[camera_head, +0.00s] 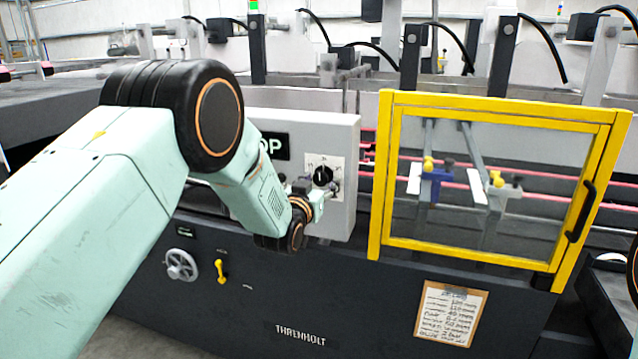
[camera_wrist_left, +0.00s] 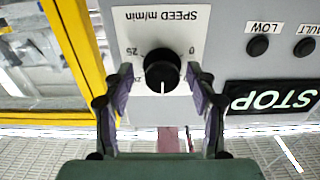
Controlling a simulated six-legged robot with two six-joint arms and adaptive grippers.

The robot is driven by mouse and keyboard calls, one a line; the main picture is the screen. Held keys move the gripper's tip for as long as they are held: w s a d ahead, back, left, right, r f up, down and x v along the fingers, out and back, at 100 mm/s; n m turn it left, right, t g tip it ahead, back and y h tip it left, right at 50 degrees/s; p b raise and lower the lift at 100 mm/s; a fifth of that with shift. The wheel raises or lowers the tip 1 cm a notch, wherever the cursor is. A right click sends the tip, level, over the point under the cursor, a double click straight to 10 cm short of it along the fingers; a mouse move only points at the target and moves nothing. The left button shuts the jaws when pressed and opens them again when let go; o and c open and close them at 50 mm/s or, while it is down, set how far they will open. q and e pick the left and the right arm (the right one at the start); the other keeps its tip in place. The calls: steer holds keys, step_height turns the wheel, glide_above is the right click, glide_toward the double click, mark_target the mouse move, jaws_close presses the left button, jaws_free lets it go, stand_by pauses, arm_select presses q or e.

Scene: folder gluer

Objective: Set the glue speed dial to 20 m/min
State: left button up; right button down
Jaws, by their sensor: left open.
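The glue speed dial is a round black knob (camera_head: 322,175) on a white scale plate on the grey control panel (camera_head: 345,135). In the left wrist view, which shows it upside down, the knob (camera_wrist_left: 162,70) has a white pointer mark toward the picture's bottom. The plate reads "SPEED m/min", with 25 left of the knob; other marks are partly hidden by a finger. My left gripper (camera_wrist_left: 161,78) is open, its two fingers either side of the knob in the picture, with gaps showing. In the head view my left gripper (camera_head: 319,190) is at the dial's lower edge.
A yellow-framed guard door (camera_head: 385,180) stands right of the panel. A STOP label (camera_wrist_left: 275,97) and LOW and FAULT buttons (camera_wrist_left: 258,46) share the panel. Below are a handwheel (camera_head: 181,265), a yellow lever (camera_head: 220,271) and a clipboard (camera_head: 450,312).

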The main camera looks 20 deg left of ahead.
arm_select(q)
steer(key=shift+s+a+r, duration=0.15)
steer(key=shift+s, duration=0.05)
steer(key=shift+w+f, duration=0.2)
steer(key=shift+w, duration=0.1)
steer(key=c, duration=0.4)
steer(key=shift+s, duration=0.1)
steer(key=c, duration=0.7)
